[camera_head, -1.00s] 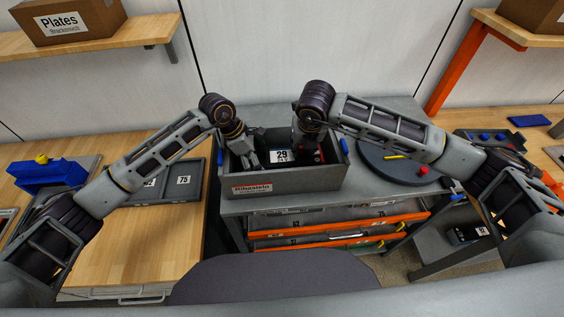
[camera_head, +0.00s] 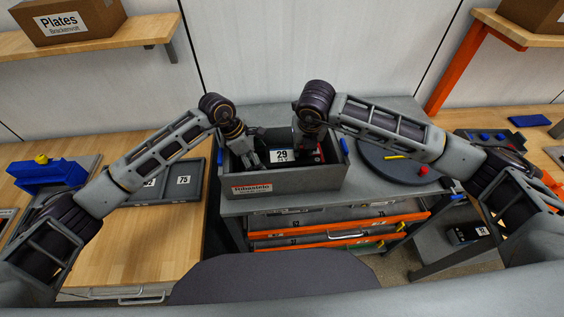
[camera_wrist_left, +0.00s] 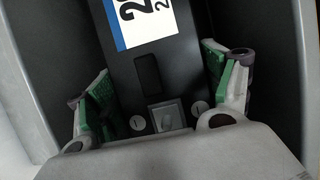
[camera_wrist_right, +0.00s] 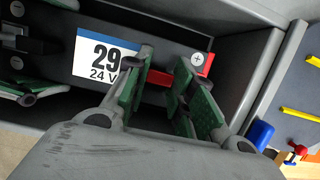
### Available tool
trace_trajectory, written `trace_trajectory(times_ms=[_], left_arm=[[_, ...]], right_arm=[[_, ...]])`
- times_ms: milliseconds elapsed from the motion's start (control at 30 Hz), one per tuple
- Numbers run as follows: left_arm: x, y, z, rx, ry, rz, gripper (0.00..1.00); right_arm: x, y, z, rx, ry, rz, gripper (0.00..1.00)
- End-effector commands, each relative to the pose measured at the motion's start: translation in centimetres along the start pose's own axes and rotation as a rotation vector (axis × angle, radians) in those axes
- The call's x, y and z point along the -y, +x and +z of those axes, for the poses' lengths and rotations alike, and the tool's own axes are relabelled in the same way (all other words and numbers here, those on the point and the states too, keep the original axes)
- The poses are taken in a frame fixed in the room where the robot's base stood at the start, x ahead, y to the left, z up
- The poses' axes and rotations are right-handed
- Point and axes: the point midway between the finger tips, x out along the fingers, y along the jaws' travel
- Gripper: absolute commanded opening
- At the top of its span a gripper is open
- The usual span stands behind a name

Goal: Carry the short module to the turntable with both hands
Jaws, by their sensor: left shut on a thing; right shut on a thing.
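The short module (camera_head: 281,155), a black block with a white and blue label reading 29, sits inside a grey bin (camera_head: 285,182) on the cart. My left gripper (camera_head: 257,158) reaches into the bin at the module's left end; in the left wrist view its green-padded fingers (camera_wrist_left: 157,75) flank that end. My right gripper (camera_head: 308,152) is at the right end; in the right wrist view its fingers (camera_wrist_right: 163,75) close near the red terminal piece (camera_wrist_right: 165,77). The exact right contact is hidden. The turntable (camera_head: 375,168), a dark round disc, is right of the bin.
A yellow strip (camera_head: 394,156) and a red knob (camera_head: 423,170) lie at the turntable. The bin's walls stand close around both grippers. A wooden bench (camera_head: 150,235) with a dark tray (camera_head: 165,187) is at left.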

Motion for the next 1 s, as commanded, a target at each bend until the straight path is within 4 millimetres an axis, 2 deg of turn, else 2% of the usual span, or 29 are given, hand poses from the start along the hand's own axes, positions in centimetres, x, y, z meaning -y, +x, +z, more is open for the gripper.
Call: trace_trajectory(times_ms=[1000], left_arm=[[-0.1, -2.5, 1.0, 0.001, -0.001, 0.004, 0.09]], right_arm=[[-0.1, -2.6, 0.8, 0.002, -0.001, 0.002, 0.00]])
